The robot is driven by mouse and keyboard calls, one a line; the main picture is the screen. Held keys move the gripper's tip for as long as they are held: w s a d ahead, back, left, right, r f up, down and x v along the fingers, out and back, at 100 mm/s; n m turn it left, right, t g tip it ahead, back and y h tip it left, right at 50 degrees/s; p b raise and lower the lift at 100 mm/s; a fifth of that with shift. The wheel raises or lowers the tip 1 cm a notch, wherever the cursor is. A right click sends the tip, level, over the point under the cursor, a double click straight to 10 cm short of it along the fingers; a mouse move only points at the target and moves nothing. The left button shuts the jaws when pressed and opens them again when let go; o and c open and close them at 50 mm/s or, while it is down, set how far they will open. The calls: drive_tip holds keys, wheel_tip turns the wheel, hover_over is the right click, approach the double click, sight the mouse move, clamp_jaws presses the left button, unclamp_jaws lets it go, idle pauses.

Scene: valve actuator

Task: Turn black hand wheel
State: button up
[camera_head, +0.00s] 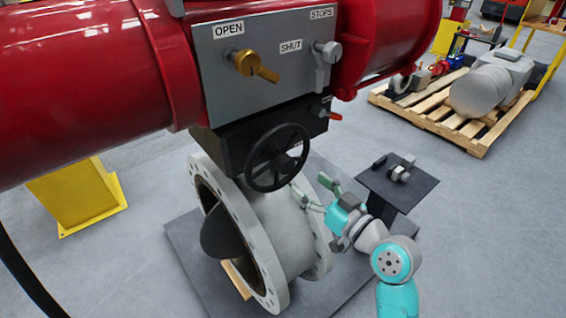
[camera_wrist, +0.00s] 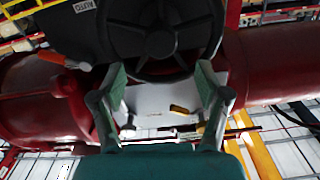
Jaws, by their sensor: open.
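The black hand wheel (camera_head: 277,157) is a spoked wheel on the front of a black gearbox, under the grey panel. In the wrist view the black hand wheel (camera_wrist: 160,42) fills the top middle, with its lower rim near the fingertips. My gripper (camera_head: 311,187) is just right of and below the wheel in the head view, with its fingers apart. In the wrist view my gripper (camera_wrist: 162,78) has its two green-padded fingers spread, one on each side of the lower rim. I cannot tell whether either finger touches the rim.
The grey panel (camera_head: 262,85) carries a brass lever (camera_head: 253,65) and a grey lever (camera_head: 324,62). A red-tipped lever (camera_head: 331,115) sticks out right of the gearbox. The flanged valve body (camera_head: 277,225) stands below.

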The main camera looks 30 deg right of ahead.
sight(289, 168)
drive_tip(key=w, duration=0.3)
drive_tip(key=w+a, duration=0.1)
drive_tip(key=w, duration=0.2)
drive_tip(key=w+a, duration=0.1)
drive_tip(key=w, duration=0.3)
drive_tip(key=shift+w, duration=0.1)
drive_tip(key=shift+c, duration=0.3)
drive_tip(key=shift+d, duration=0.1)
clamp_jaws()
